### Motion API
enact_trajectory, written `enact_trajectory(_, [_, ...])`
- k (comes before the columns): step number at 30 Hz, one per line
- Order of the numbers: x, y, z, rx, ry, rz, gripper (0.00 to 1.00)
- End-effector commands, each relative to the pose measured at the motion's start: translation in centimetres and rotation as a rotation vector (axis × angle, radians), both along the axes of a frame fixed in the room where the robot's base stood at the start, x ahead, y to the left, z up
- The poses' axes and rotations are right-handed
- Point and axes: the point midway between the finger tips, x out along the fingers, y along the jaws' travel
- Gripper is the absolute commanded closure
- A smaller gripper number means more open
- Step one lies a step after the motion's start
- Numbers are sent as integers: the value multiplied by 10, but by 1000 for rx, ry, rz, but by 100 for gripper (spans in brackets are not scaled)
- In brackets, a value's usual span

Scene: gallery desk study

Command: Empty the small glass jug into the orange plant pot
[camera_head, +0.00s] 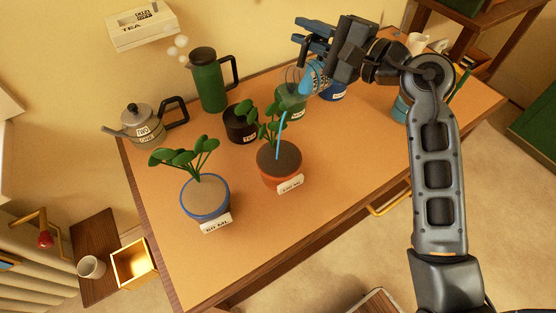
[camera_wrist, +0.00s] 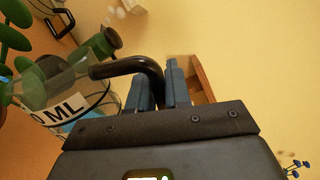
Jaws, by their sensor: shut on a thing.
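My gripper (camera_head: 312,37) is shut on the black handle of the small glass jug (camera_head: 293,78), above the desk. The clear jug is tipped towards the left, with blue water inside. A thin blue stream (camera_head: 282,132) falls from it onto the dark soil of the orange plant pot (camera_head: 281,180), which holds a leafy plant and a label reading about 120 ML. In the wrist view, my blue fingers (camera_wrist: 158,90) close around the handle, and the jug (camera_wrist: 55,88) shows a band ending in "0 ML", its first digits cut off.
A blue-rimmed pot (camera_head: 206,205) marked 60 ML stands left of the orange pot. A black tea tin (camera_head: 240,126), a green flask (camera_head: 207,85) and a grey kettle (camera_head: 143,124) stand behind. The desk's front (camera_head: 230,255) is clear.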

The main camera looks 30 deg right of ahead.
Motion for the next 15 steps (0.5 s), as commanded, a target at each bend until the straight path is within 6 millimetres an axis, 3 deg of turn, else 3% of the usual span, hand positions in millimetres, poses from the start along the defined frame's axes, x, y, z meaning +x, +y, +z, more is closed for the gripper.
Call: enact_trajectory(15, [-2,6,5,-47,-17,1,100])
